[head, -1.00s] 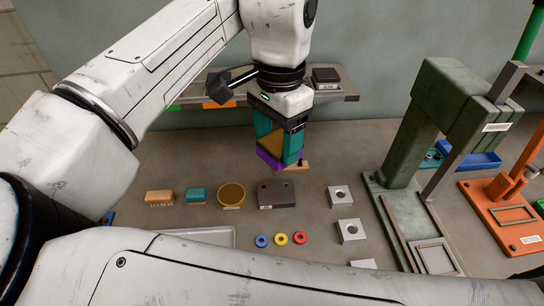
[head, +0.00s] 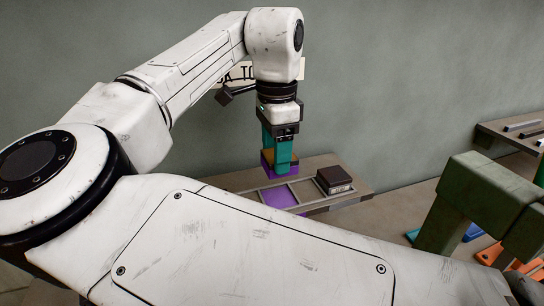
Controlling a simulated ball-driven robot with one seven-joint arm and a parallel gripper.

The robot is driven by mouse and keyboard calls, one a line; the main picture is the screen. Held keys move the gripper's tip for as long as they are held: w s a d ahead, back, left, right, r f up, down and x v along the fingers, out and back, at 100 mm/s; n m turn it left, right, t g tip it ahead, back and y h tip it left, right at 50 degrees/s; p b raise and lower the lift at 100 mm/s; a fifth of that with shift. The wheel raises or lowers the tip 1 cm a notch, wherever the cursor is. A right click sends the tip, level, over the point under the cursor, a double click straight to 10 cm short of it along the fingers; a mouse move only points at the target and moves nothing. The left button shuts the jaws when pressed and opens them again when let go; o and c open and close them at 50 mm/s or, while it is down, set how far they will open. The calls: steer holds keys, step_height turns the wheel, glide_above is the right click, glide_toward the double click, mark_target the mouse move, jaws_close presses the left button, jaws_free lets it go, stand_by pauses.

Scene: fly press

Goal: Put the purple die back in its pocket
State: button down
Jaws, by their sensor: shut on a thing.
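My gripper (head: 280,170) points down with its teal fingers shut on the purple die (head: 268,172). The die has an orange-brown upper part and a purple lower part, and the fingers cover much of it. The gripper holds it over the rack (head: 357,194) by the wall. A pocket with a purple floor (head: 279,197) shows empty just below and in front of the die in the head view. I cannot tell how large the gap between die and rack is.
A dark block (head: 333,180) sits in the rack's right pocket, close to the gripper. The green press (head: 480,205) stands at the right. Another shelf with dark bars (head: 522,126) is at the far right. My own arm hides most of the bench.

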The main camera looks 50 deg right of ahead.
steer(key=shift+f+b, duration=2.25)
steer(key=shift+b, duration=0.15)
steer(key=shift+f, duration=1)
steer(key=shift+p, duration=0.8)
steer(key=shift+f+p, duration=0.5)
stand_by(0.7)
steer(key=shift+p, duration=0.35)
stand_by(0.5)
stand_by(0.3)
steer(key=shift+c, duration=0.7)
jaws_free()
steer(key=shift+s+f, duration=0.1)
